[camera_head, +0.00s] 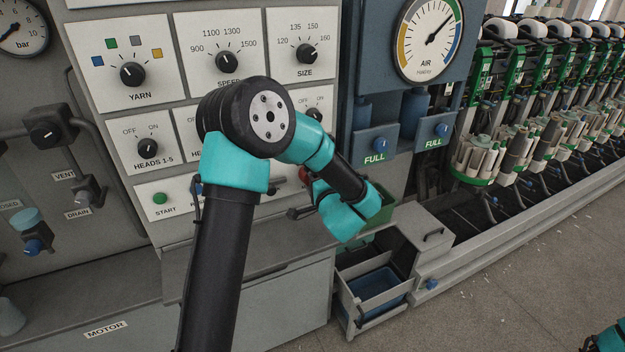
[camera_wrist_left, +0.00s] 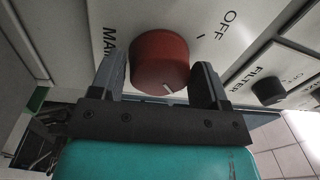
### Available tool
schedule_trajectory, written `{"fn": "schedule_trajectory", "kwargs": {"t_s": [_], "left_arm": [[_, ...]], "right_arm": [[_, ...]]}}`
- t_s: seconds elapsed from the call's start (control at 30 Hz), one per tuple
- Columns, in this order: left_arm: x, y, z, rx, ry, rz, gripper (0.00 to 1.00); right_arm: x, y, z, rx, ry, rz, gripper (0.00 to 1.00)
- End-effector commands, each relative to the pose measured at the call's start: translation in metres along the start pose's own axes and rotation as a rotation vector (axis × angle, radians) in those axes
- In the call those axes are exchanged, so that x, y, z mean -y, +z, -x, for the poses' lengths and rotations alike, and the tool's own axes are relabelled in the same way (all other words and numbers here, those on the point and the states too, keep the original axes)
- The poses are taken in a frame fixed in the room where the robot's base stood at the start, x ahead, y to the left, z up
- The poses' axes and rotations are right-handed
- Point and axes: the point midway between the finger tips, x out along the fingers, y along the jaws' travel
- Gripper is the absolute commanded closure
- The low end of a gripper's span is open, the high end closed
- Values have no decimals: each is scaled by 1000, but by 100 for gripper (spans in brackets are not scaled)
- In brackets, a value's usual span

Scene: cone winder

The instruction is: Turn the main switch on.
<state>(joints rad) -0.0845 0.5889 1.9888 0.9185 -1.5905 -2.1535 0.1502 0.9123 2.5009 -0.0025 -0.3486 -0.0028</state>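The main switch is a round red knob (camera_wrist_left: 158,58) on a pale panel in the left wrist view. The word MAIN stands to its left, and OFF with a short tick to its upper right. A white mark on the knob sits at its lower rim, away from that tick. The two dark fingers of my left gripper (camera_wrist_left: 158,78) stand apart on either side of the knob; I cannot tell if they touch it. In the head view only a bit of the red knob (camera_head: 304,175) shows behind my left arm. My right gripper is not in view.
In the wrist view, a black FILTER knob (camera_wrist_left: 268,91) lies to the right. The head view shows a green START button (camera_head: 160,198), a HEADS 1-5 knob (camera_head: 148,147) and a YARN knob (camera_head: 132,74). An open bin (camera_head: 372,290) stands below right.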

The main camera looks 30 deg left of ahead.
Motion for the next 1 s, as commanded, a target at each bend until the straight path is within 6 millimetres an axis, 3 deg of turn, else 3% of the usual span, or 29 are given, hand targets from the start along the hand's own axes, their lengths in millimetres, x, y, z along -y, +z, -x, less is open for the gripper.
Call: {"fn": "schedule_trajectory", "kwargs": {"t_s": [0.17, 0.57, 0.77, 1.0], "left_arm": [[0, 0, 0, 0, 0, 1, 14], [0, 0, 7, -1, 1, 1, 14], [0, -1, 33, -3, 1, 0, 14], [0, -1, 79, -4, 1, 0, 14]], "right_arm": [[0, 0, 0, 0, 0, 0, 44], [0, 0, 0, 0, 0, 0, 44], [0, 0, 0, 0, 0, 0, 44], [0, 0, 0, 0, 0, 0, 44]]}}
